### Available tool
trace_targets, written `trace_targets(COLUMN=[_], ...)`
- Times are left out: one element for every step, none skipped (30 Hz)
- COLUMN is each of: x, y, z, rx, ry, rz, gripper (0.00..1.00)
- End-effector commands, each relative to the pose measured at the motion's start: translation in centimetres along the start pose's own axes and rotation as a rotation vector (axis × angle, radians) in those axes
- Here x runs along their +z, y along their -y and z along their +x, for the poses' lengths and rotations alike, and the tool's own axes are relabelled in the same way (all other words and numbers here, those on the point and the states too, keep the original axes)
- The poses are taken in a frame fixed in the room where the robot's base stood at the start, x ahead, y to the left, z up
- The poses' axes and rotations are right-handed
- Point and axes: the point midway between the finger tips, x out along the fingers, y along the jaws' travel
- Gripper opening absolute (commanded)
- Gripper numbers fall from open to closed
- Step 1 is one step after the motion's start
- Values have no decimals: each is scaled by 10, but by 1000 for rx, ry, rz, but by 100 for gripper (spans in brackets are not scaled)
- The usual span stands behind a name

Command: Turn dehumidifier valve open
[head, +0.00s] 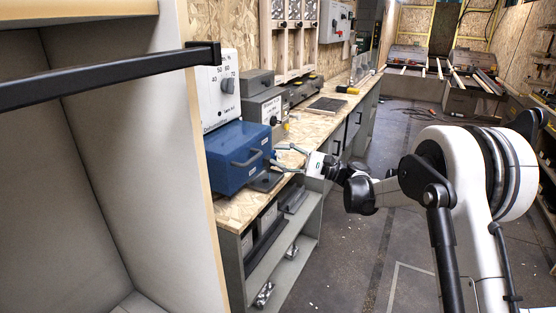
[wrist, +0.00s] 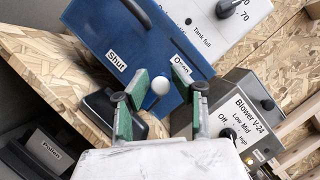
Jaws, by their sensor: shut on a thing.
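The dehumidifier (head: 236,157) is a blue box with a white panel above, on the workbench. In the wrist view, its blue face (wrist: 143,45) carries a "Shut" label (wrist: 117,60) on the left and an "Open" label (wrist: 181,69) on the right. The valve (wrist: 160,86) shows a pale round end between my fingers, closer to the "Open" label. My gripper (wrist: 170,88), with green inner pads, is shut on the valve. In the head view, my gripper (head: 284,158) reaches the box's right side from the aisle. The fingers hide part of the valve's surroundings.
A grey Blower V-24 box (wrist: 250,115) with a knob stands close to my right finger. A dark block (wrist: 112,118) sits by the left finger. The wooden bench top (head: 325,110) runs back along the wall. The aisle floor (head: 350,245) is mostly clear.

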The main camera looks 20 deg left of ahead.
Motion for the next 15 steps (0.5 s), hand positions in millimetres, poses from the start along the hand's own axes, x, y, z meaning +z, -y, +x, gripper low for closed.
trace_targets(x=[-3,-3,-4,-4,-4,-5,-5,-5,-6,-6,-6,-6,-6,-7,-7], y=[2,2,3,3,3,3,4,4,4,4,4,4,4,5,5], z=[-2,-2,-3,-3,-3,-3,-3,-4,-4,-4,-4,-4,-4,-4,-4], rx=[-16,-23,-31,-37,-42,-48,-53,-57,-62,-65,-68,-71,-73,-74,-76], ry=[-5,-5,-6,-6,-6,-5,-5,-5,-5,-6,-6,-6,-6,-6,-7], rz=[26,43,64,78,91,107,117,128,139,146,153,161,166,170,174], gripper=[0,0,0,0,0,0,0,0,0,0,0,0,0,0,0])
